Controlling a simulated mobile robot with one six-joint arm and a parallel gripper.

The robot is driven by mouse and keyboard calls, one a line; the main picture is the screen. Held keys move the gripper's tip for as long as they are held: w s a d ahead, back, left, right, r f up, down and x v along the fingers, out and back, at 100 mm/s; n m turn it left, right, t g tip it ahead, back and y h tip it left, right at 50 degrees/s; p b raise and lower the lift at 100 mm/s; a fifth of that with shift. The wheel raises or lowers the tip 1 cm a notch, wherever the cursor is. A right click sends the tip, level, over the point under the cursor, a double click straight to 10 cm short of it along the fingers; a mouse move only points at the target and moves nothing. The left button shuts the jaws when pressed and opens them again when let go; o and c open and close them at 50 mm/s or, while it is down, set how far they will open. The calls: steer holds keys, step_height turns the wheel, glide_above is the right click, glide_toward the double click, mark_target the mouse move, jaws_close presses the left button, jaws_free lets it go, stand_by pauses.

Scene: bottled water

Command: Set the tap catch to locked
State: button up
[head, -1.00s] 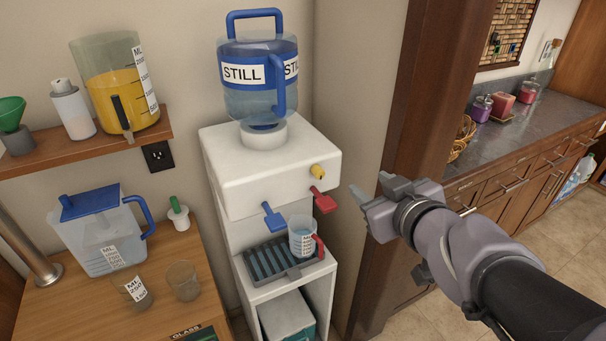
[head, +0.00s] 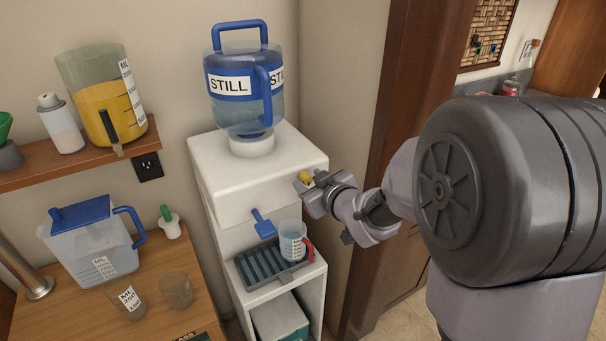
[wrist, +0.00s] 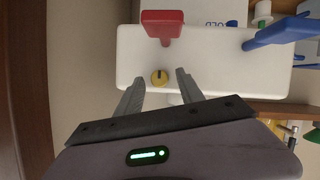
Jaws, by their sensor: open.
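The water dispenser (head: 235,175) is white and carries a bottle (head: 245,100) marked STILL. The tap catch, a round yellow knob (wrist: 159,77) with a dark line on its face, sits on the dispenser front. It is partly visible in the head view (head: 305,177) beside my gripper (head: 303,187). In the wrist view my gripper (wrist: 160,80) is open, with a fingertip on either side of the knob and apart from it. The red tap (wrist: 162,25) shows beside the knob in the wrist view and is hidden behind my gripper in the head view. The blue tap (head: 264,225) hangs left of it.
A measuring cup (head: 292,240) with a red handle stands on the drip tray (head: 250,270) below the taps. A wooden counter (head: 60,305) with a pitcher (head: 93,240) is at left. A brown door frame (head: 400,100) stands close to the right of the dispenser.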

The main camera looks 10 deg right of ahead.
steer(key=shift+w, duration=0.1)
jaws_close()
stand_by(1.4)
